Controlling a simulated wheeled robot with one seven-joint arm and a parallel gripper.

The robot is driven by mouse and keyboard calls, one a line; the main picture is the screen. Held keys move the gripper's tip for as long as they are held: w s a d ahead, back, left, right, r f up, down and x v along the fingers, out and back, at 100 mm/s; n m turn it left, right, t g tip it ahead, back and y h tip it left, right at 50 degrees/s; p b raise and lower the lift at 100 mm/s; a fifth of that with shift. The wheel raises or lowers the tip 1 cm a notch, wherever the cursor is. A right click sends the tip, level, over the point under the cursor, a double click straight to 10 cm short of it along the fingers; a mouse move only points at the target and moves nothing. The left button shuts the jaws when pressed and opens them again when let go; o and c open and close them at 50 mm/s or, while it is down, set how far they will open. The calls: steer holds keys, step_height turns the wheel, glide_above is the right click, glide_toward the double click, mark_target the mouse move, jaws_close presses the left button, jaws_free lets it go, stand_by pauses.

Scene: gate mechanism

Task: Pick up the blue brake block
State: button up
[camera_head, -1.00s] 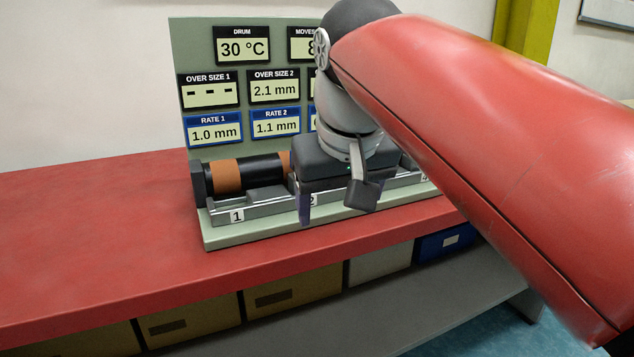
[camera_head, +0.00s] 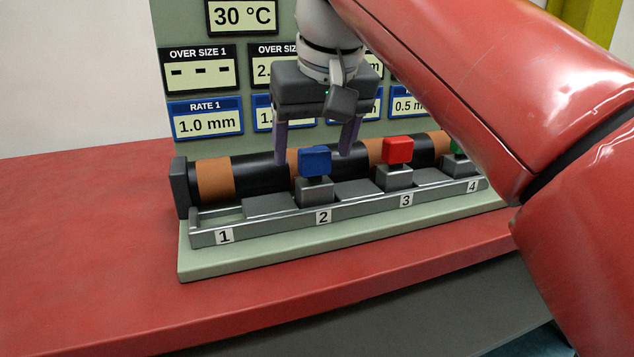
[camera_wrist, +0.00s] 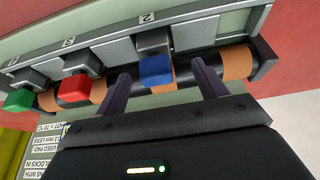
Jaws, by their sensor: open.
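The blue brake block (camera_head: 315,161) sits upright on a grey base in the rail at the place marked 2, in front of the dark drum with brown bands. It also shows in the wrist view (camera_wrist: 156,70). My gripper (camera_head: 312,160) is open, with its fingers pointing down, one on each side of the blue block as seen from the head. In the wrist view my gripper (camera_wrist: 160,84) has the blue block in line with the gap between its fingers. I cannot tell whether the fingers touch it.
A red block (camera_head: 397,150) stands at place 3 and a green block (camera_head: 457,146) at place 4, partly hidden by my arm. Place 1 (camera_head: 220,217) shows no block. The panel of displays (camera_head: 200,67) rises behind the drum. The red table (camera_head: 90,240) is clear at left.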

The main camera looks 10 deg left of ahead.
mark_target(314, 173)
steer(key=x, duration=0.2)
steer(key=b+x, duration=0.1)
steer(key=x, duration=0.1)
steer(key=b+x, duration=0.1)
steer(key=x, duration=0.1)
steer(key=shift+w+d+f, duration=0.25)
steer(key=shift+f, duration=0.05)
steer(key=shift+r, duration=0.1)
steer(key=c, duration=1.2)
steer(key=shift+c, duration=0.3)
steer(key=shift+r, duration=0.15)
